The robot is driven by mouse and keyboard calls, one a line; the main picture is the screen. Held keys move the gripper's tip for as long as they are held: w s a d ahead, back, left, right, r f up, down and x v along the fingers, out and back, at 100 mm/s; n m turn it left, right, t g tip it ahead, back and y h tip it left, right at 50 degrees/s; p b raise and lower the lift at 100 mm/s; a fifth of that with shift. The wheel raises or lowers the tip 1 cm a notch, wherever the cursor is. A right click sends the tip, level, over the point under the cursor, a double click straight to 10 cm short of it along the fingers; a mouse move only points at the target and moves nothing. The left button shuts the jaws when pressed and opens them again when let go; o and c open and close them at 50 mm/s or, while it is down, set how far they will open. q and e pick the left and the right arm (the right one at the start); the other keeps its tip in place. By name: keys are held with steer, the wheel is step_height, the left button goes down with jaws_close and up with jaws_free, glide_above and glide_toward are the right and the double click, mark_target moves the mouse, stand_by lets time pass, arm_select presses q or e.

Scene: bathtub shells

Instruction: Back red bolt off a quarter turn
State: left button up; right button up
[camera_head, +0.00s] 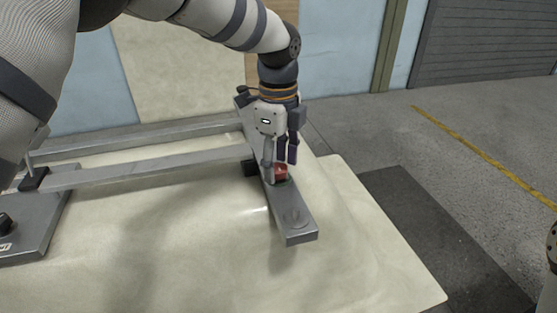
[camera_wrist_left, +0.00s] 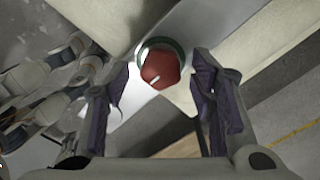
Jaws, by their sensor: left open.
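The red bolt (camera_head: 281,170) sits on a grey metal bar (camera_head: 298,222) in the head view, partly hidden by my fingers. In the left wrist view the bolt (camera_wrist_left: 160,67) has a faceted red head with a short white mark and a dark green ring around its base. My left gripper (camera_head: 280,164) points down at it from above. In the left wrist view the gripper (camera_wrist_left: 160,75) is open, with one dark finger on each side of the bolt head. Gaps show between the fingers and the head. My right gripper is not in view.
The bar lies at the end of a grey metal frame with long rails (camera_head: 150,175) on a large pale shell (camera_head: 190,265). A dark floor mat (camera_head: 440,240) and open floor lie to the right.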

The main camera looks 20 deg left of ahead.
arm_select(q)
steer(key=shift+f, duration=0.1)
steer(key=shift+c, duration=0.2)
steer(key=c, duration=1.1)
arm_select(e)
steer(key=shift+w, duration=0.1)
arm_select(q)
steer(key=shift+n, duration=0.3)
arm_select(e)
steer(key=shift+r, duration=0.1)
arm_select(q)
steer(key=n, duration=0.2)
steer(key=shift+n+p, duration=0.3)
steer(key=shift+n, duration=0.1)
steer(key=n, duration=0.4)
steer(key=shift+n, duration=0.3)
steer(key=n, duration=0.5)
steer(key=shift+p, duration=0.4)
steer(key=shift+n, duration=2.5)
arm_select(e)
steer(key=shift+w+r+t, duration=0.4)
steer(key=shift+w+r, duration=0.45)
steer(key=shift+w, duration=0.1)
